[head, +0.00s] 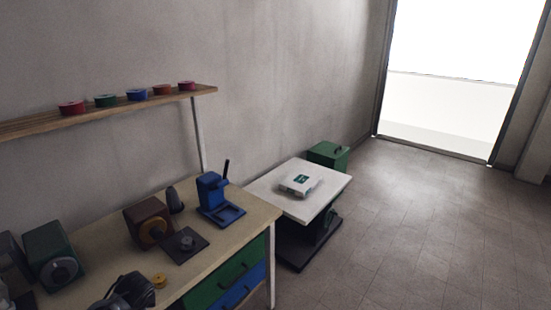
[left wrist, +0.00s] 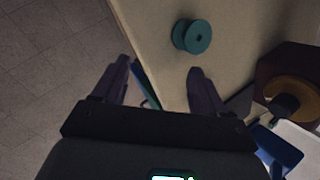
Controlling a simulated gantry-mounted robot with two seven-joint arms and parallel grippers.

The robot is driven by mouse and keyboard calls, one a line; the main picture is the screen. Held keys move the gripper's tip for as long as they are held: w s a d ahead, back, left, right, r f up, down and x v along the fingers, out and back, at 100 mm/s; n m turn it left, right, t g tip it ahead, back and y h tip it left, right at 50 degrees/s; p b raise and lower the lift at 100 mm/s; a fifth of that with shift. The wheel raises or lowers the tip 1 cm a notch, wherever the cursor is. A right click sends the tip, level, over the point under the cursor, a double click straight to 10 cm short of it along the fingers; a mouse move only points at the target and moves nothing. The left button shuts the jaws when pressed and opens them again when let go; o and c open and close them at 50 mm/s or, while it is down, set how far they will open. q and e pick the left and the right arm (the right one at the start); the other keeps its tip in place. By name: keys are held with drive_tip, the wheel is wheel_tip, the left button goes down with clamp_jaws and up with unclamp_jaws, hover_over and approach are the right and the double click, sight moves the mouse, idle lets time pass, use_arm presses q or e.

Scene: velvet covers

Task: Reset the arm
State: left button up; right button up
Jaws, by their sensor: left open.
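My left gripper (left wrist: 158,88) shows in the left wrist view with its two dark fingers spread apart and nothing between them. It is over the front edge of the beige workbench (left wrist: 238,35). A teal spool (left wrist: 192,37) lies on the bench just beyond the right finger, apart from it. In the head view a dark shape at the bottom left, on or over the bench, may be my left gripper, but I cannot tell. My right gripper is in neither view.
The bench holds a brown machine (head: 146,226), a blue stand (head: 217,199), a dark green machine (head: 53,254) and a small yellow piece (head: 158,281). Tiled floor (head: 410,225) is clear at right.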

use_arm(q)
drive_tip(key=n, duration=0.2)
drive_tip(key=a+n, duration=0.1)
drive_tip(key=n, duration=0.3)
drive_tip(key=shift+w+a+r, duration=0.2)
drive_tip(key=shift+w+r, duration=0.05)
drive_tip(key=shift+r, duration=0.1)
drive_tip(key=n, duration=0.2)
drive_tip(key=a+n, duration=0.1)
drive_tip(key=n, duration=0.4)
drive_tip(key=shift+a+r+n, duration=0.3)
drive_tip(key=shift+a+r, duration=0.05)
drive_tip(key=s+d+f+m+h, duration=0.1)
drive_tip(key=s+d+f, duration=0.4)
drive_tip(key=s+d, duration=0.3)
drive_tip(key=s+d+f+m+h, duration=0.1)
drive_tip(key=s+d+f, duration=0.4)
drive_tip(key=s, duration=0.5)
drive_tip(key=s+d+r+h, duration=0.15)
drive_tip(key=s+d, duration=0.25)
drive_tip(key=s, duration=0.4)
drive_tip(key=s+d+r+h, duration=0.1)
drive_tip(key=s+d+r, duration=0.25)
drive_tip(key=s, duration=0.55)
wheel_tip(320, 180, up, 38)
drive_tip(key=p, duration=3.8)
drive_tip(key=shift+s+d, duration=0.15)
drive_tip(key=shift+d, duration=0.25)
drive_tip(key=shift+f, duration=0.15)
